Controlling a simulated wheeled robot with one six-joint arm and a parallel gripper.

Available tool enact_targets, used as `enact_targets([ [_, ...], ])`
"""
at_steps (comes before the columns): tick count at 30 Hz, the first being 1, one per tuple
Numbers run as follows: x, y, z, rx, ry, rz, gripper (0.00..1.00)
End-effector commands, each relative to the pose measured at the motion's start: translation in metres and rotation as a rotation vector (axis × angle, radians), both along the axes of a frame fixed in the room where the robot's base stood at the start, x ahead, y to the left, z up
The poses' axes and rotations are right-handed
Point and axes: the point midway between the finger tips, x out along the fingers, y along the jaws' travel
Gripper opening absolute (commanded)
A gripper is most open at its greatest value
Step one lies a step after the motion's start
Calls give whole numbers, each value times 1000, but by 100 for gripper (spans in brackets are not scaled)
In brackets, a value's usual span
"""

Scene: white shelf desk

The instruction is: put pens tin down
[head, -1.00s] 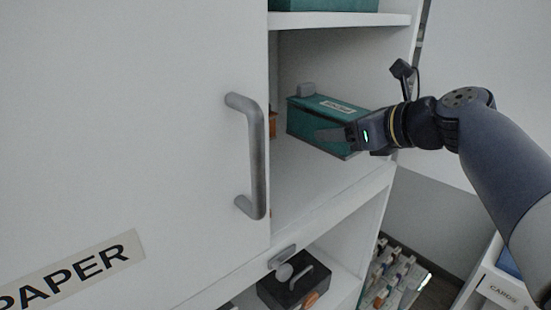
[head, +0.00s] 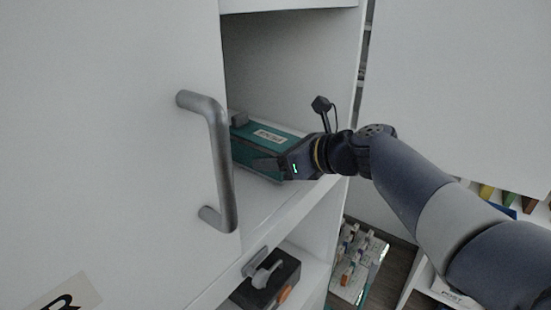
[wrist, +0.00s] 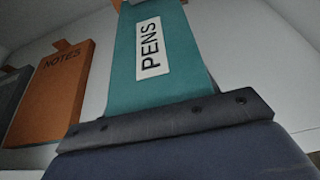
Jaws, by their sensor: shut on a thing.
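The pens tin (head: 262,142) is a teal box with a white label and a grey knob on top. It is inside the open shelf bay, low over the shelf board (head: 270,205); I cannot tell whether it touches the board. My gripper (head: 270,166) is shut on the tin from its right front side. In the wrist view the tin (wrist: 160,75) fills the middle, its label reading PENS. The tin's left end is partly hidden behind the cabinet door.
A white door with a grey handle (head: 222,165) stands close at the left. A black box (head: 268,282) sits on the shelf below. A tray of small items (head: 357,262) is lower right.

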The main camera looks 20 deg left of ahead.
Motion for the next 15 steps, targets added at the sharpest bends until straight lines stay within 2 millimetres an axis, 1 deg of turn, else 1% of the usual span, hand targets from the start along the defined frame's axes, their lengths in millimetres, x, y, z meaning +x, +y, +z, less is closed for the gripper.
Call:
enact_targets([
  [2,0,0,-4,2,-1,-1,18],
  [9,0,0,-5,1,-2,-1,18],
  [13,0,0,-9,0,-2,-1,18],
  [14,0,0,-8,0,0,-1,58],
  [15,0,0,-8,0,0,-1,62],
])
